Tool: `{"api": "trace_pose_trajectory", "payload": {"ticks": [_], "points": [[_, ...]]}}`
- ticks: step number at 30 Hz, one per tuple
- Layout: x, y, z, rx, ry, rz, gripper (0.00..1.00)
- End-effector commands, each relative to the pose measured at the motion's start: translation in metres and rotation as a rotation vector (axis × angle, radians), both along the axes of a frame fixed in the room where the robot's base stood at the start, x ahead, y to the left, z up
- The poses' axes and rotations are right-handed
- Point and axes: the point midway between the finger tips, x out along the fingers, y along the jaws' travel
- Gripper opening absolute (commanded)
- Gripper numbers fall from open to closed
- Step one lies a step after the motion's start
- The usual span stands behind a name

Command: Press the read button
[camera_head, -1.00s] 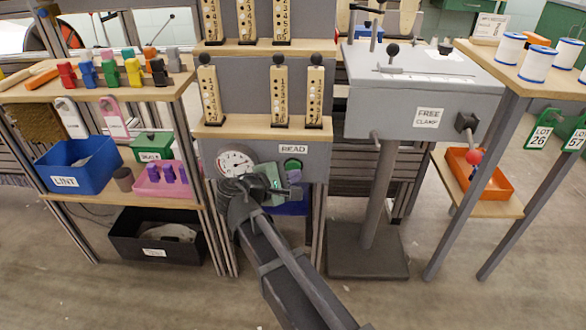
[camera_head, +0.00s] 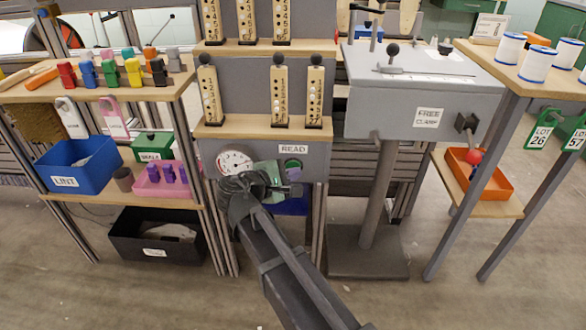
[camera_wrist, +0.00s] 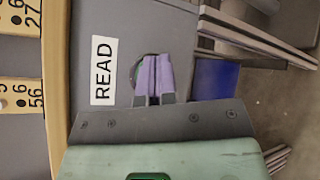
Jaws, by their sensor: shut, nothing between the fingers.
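The READ label (camera_head: 294,149) sits on the front of a grey panel, and it also shows in the wrist view (camera_wrist: 103,70). The read button (camera_head: 292,163) is below the label, a round green button in a dark ring. In the wrist view only a sliver of green (camera_wrist: 138,76) shows beside my fingers. My gripper (camera_wrist: 154,62) has purple fingertips, shut together and empty. The fingertips are in front of the button and cover most of it. I cannot tell whether they touch it.
A round dial gauge (camera_head: 234,163) is left of the button, close to my wrist. A wooden ledge (camera_head: 225,131) with numbered pegs juts out above the panel. The grey free clamp box (camera_head: 375,105) stands to the right. A blue bin (camera_head: 291,207) is below.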

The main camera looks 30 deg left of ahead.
Motion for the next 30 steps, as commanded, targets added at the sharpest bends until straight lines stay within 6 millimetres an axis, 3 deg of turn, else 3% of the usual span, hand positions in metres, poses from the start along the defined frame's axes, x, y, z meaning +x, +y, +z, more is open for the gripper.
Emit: {"api": "trace_pose_trajectory", "payload": {"ticks": [12,30], "points": [[0.001,0.001,0.0,0.0,0.0,0.0,0.0],[-0.014,-0.007,0.0,0.0,0.0,0.0,0.0]]}}
